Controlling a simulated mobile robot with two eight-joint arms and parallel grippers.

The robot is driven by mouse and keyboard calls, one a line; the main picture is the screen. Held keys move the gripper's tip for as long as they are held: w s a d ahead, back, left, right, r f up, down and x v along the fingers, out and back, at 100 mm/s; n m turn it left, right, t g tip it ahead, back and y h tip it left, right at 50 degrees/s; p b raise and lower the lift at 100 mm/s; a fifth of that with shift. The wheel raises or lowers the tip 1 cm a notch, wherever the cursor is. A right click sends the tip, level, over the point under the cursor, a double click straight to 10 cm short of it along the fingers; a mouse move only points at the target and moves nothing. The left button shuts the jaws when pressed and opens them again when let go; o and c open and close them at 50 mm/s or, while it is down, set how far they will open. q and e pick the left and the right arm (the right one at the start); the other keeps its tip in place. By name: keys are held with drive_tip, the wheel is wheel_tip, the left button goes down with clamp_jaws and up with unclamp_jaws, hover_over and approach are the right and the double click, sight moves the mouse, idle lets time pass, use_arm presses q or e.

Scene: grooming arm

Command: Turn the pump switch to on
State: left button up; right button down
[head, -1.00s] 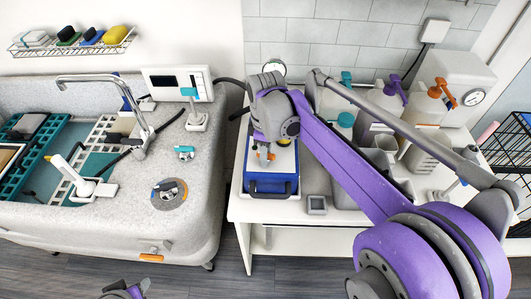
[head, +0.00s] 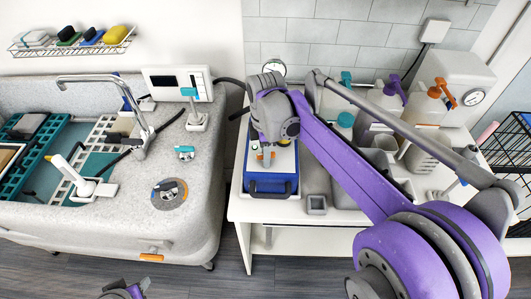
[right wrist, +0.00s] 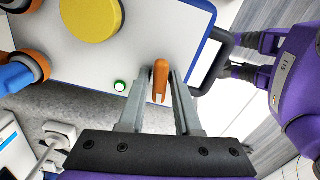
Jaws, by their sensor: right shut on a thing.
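The pump is a blue case (head: 290,187) with a white top on the white bench, a dark handle on its front. My right gripper (right wrist: 160,90) is shut on the lever, one finger on each side. In the head view the right gripper (head: 266,156) is over the case, and my wrist hides much of the panel.
A yellow disc (right wrist: 91,15) stands on the panel near the switch. Bottles (head: 385,100) and a small grey square dish (head: 317,205) are to the right of the case. A grey tub (head: 215,150) with a tap stands at left, across a gap.

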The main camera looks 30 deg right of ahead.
drive_tip(key=shift+n, duration=1.4)
drive_tip(key=c, duration=0.7)
unclamp_jaws()
drive_tip(key=shift+r+p, duration=2.05)
drive_tip(key=shift+r, duration=2)
use_arm(q)
wheel_tip(320, 180, up, 6)
drive_tip(key=w, duration=0.3)
drive_tip(key=shift+t, duration=0.3)
drive_tip(key=shift+s+f, duration=0.1)
use_arm(e)
drive_tip(key=shift+o, duration=0.3)
